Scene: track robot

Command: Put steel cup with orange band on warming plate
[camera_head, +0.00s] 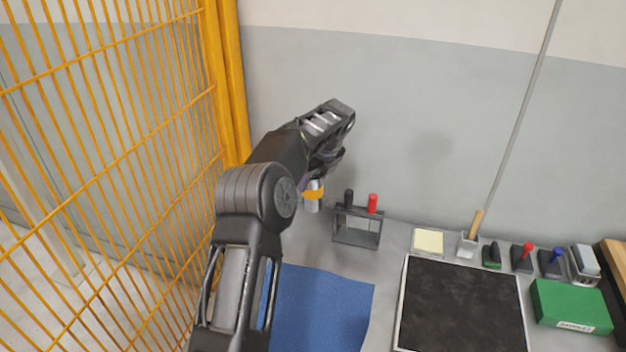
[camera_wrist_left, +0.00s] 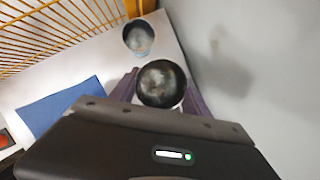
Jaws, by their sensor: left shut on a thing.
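The steel cup with an orange band (camera_head: 313,196) shows just below my left gripper (camera_head: 309,182) in the head view, partly hidden by the arm. In the left wrist view the round dark mouth of this cup (camera_wrist_left: 162,84) sits between the two fingers of my left gripper (camera_wrist_left: 160,88), which is shut on it. The cup appears held above the grey table. A dark square panel with a pale rim (camera_head: 461,306) lies at the front right; I cannot tell whether it is the warming plate. My right gripper is not in view.
A second round vessel (camera_wrist_left: 138,40) stands ahead in the wrist view. A blue mat (camera_head: 322,308) lies near the arm. A small rack (camera_head: 357,240) stands right of the cup. Several tools and a green box (camera_head: 571,307) are at right. Yellow fence (camera_head: 110,130) and wall bound the table.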

